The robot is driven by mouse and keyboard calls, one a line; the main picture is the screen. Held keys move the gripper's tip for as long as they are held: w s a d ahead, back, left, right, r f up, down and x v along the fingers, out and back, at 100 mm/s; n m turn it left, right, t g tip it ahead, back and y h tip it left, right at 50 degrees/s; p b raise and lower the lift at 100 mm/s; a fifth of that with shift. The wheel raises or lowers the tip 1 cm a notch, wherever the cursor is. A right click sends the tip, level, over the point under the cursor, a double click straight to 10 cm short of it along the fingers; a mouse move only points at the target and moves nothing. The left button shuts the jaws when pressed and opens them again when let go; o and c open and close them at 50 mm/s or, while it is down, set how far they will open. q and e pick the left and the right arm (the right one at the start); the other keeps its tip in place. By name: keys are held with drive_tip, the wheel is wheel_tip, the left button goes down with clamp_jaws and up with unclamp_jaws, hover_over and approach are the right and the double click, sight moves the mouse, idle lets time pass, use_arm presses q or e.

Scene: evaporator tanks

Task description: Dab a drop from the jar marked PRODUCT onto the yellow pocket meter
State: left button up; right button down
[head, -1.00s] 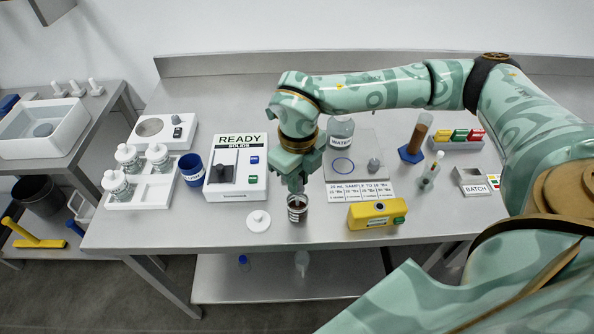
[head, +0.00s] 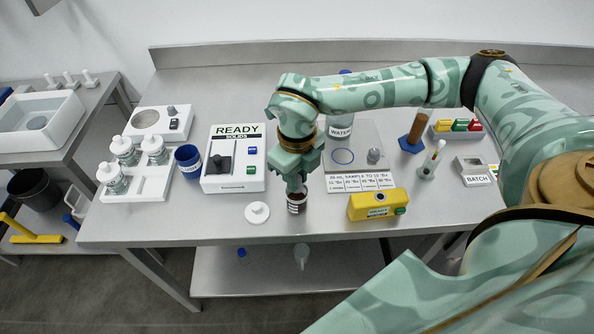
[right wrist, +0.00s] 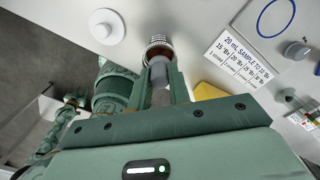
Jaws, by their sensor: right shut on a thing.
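A small open jar (head: 296,207) with a dark rim and a striped label stands near the table's front edge; I cannot read its label. It also shows in the right wrist view (right wrist: 157,42), with brown contents. My right gripper (head: 295,184) points down just above the jar mouth. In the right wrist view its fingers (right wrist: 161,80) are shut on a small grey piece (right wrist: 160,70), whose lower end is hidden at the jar. The yellow pocket meter (head: 372,205) lies to the right of the jar, with a round sensor spot and a green button. My left gripper is out of view.
A white lid (head: 257,212) lies left of the jar. The READY solids device (head: 234,180) stands behind it. Bare table separates jar and meter.

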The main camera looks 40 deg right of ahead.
idle(0.4)
wheel_tip(320, 180, up, 7)
drive_tip(key=p, duration=0.6)
drive_tip(key=shift+r, duration=0.2)
drive_tip(key=shift+f, duration=0.1)
